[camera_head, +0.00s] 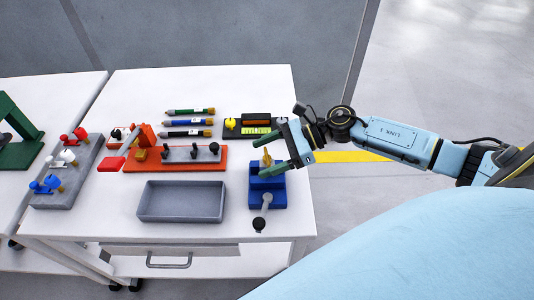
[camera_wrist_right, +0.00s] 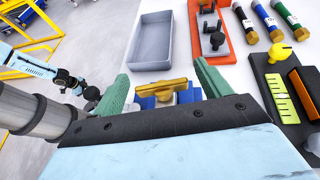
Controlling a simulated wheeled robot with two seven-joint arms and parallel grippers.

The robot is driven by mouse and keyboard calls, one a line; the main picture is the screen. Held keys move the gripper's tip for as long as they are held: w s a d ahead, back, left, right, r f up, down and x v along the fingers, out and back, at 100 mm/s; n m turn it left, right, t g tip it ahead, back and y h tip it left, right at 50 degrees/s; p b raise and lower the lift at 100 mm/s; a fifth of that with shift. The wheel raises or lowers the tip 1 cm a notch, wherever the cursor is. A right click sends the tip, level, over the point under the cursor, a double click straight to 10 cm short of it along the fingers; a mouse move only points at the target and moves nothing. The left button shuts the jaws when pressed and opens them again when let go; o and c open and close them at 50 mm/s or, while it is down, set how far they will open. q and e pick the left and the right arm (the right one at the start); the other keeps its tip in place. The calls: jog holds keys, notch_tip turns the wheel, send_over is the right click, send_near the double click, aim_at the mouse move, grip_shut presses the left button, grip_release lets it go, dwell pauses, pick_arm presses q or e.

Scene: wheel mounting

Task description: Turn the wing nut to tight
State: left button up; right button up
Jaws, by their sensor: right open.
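The gold wing nut (camera_head: 267,157) stands on the blue fixture (camera_head: 280,198) at the right end of the white table. In the right wrist view the wing nut (camera_wrist_right: 163,90) lies crosswise between my green fingers, with a gap on each side. My right gripper (camera_head: 271,147) is open around the nut, with no visible contact; it also shows in the right wrist view (camera_wrist_right: 163,80). The nut's thread is hidden. In the right wrist view my left arm shows small at the left, and its gripper (camera_wrist_right: 75,85) is too small and dark to read.
A grey tray (camera_head: 181,217) sits left of the fixture. An orange base (camera_head: 205,166) with dark pegs lies behind the tray. A grey lever with a black knob (camera_head: 259,224) points forward from the fixture. Several marker-like tools and a black board (camera_head: 230,133) lie farther back.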

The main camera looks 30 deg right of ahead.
jog(key=shift+c, duration=0.3)
jog(key=c, duration=0.9)
jog(key=shift+m+t+p, duration=0.3)
jog(key=shift+t+p, duration=0.05)
jog(key=shift+t, duration=0.05)
jog(key=shift+c, duration=0.2)
